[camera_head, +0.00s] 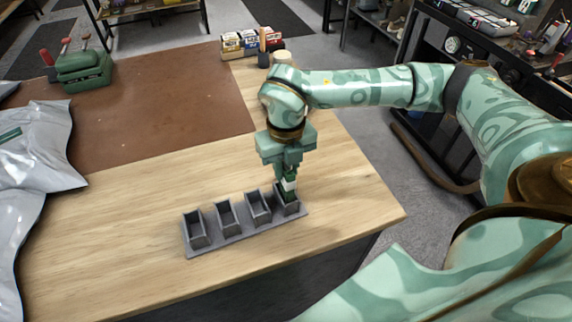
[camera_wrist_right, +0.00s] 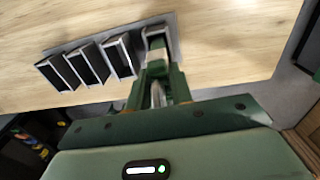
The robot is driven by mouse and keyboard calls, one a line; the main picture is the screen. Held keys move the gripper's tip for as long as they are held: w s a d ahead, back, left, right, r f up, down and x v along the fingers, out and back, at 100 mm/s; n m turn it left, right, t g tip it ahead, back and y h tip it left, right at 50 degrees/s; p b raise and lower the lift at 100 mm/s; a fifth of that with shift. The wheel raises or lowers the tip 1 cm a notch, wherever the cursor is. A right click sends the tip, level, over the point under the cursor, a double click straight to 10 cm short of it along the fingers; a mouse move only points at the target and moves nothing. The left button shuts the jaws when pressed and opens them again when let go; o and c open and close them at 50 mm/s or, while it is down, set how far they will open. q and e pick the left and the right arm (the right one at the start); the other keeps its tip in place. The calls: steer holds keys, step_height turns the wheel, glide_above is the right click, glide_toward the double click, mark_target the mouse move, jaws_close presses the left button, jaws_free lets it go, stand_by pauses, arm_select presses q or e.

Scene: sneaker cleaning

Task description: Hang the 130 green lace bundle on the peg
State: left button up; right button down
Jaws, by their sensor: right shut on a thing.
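My right gripper (camera_head: 288,172) points down over the grey rack (camera_head: 232,242) at the front of the wooden table. It is shut on a green lace bundle (camera_head: 289,184) with a white band. The bundle stands upright at the rightmost compartment of the rack, its lower end hidden by the walls. In the right wrist view, my gripper fingers (camera_wrist_right: 157,75) close around the green bundle (camera_wrist_right: 158,46) at the end compartment. The other compartments look empty. I cannot make out the peg or the number 130. My left gripper is not in view.
A brown mat (camera_head: 150,110) covers the table's far part. Grey plastic bags (camera_head: 40,160) lie at the left, a green tool with red knobs (camera_head: 83,70) at the back left. Small boxes (camera_head: 240,42) stand at the back.

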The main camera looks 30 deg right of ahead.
steer(key=c, duration=1.2)
jaws_free()
steer(key=shift+c, duration=0.2)
steer(key=shift+r, duration=0.25)
step_height(320, 180, up, 16)
steer(key=p, duration=0.1)
steer(key=shift+s+a, duration=0.15)
steer(key=shift+s, duration=0.1)
steer(key=shift+f, duration=0.1)
